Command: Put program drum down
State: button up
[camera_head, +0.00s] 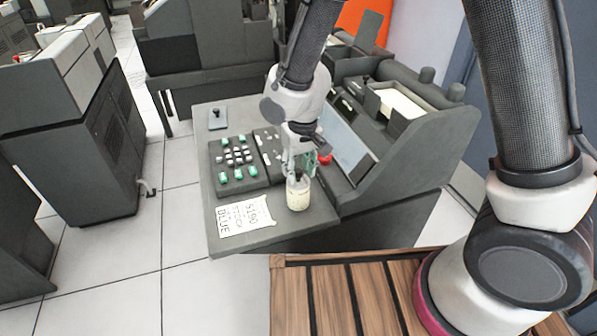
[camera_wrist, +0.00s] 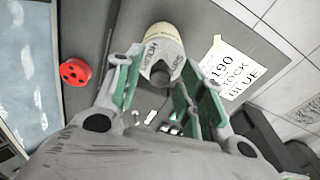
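The program drum (camera_head: 298,195) is a cream cylinder with a dark end piece. It stands upright at the front right of the console's desk top (camera_head: 292,235) and seems to rest on it. In the wrist view the drum (camera_wrist: 163,40) shows printed lettering and lies just beyond the fingertips. My gripper (camera_head: 297,172) is right above the drum, pointing down. In the wrist view its green-padded fingers (camera_wrist: 158,72) are spread to either side of the drum's near end, with clear space beside the dark end piece. Whether a pad touches the drum is hard to tell.
A paper note (camera_head: 244,215) lies left of the drum. A key panel (camera_head: 238,160) with green keys is behind it. A red knob (camera_head: 325,159) and the raised machine body (camera_head: 410,160) stand close on the right. The desk's front edge is near. A slatted wooden surface (camera_head: 330,290) is in front.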

aim_at(301, 184)
notch_tip(301, 184, up, 11)
jog(key=s, duration=0.1)
jog(key=s+d+r+m+t, duration=0.1)
jog(key=d+r, duration=0.4)
jog(key=d, duration=0.4)
jog(key=s+d+r+m, duration=0.1)
jog(key=d+r, duration=0.5)
jog(key=d, duration=0.3)
jog(key=s+d+r+m+t, duration=0.1)
jog(key=s+d+r, duration=0.1)
jog(key=s+d, duration=0.4)
jog(key=s+d+r+m+t, duration=0.1)
jog(key=s+d+r+m, duration=0.1)
jog(key=s+d, duration=0.5)
jog(key=shift+s+d+r+h, duration=0.2)
jog(key=shift+d+r+h, duration=0.1)
jog(key=shift+d, duration=0.65)
